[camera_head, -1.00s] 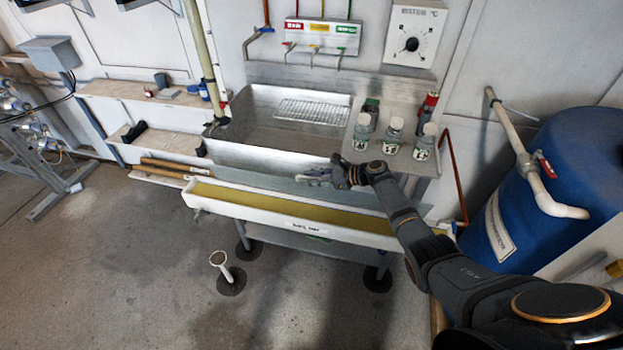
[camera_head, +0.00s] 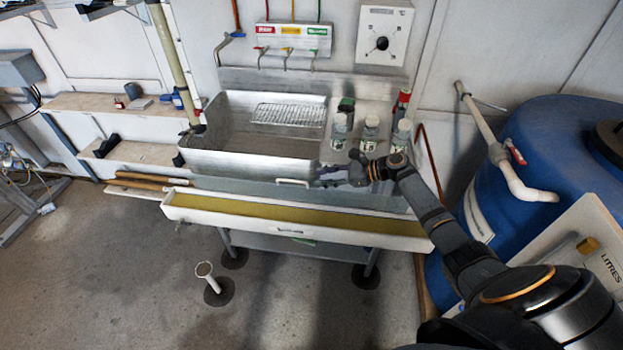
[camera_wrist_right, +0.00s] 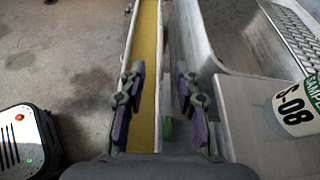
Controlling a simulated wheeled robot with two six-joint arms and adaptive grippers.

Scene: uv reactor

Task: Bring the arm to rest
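My right arm reaches in from the lower right in the head view. Its gripper (camera_head: 326,178) is over the long white trough and the sink bench's front edge, to the left of and below the bottles. In the right wrist view the two fingers of the gripper (camera_wrist_right: 160,98) stand well apart, with nothing between them. The trough (camera_wrist_right: 133,30) with its yellow content shows below and between the fingers. My left arm and gripper are not in view.
Several bottles (camera_head: 370,134) stand on the bench right of the steel sink (camera_head: 200,160); a labelled bottle (camera_wrist_right: 297,107) shows at the right wrist view's edge. A blue barrel (camera_head: 530,150) stands right of my arm. The floor (camera_head: 110,270) at lower left is mostly open.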

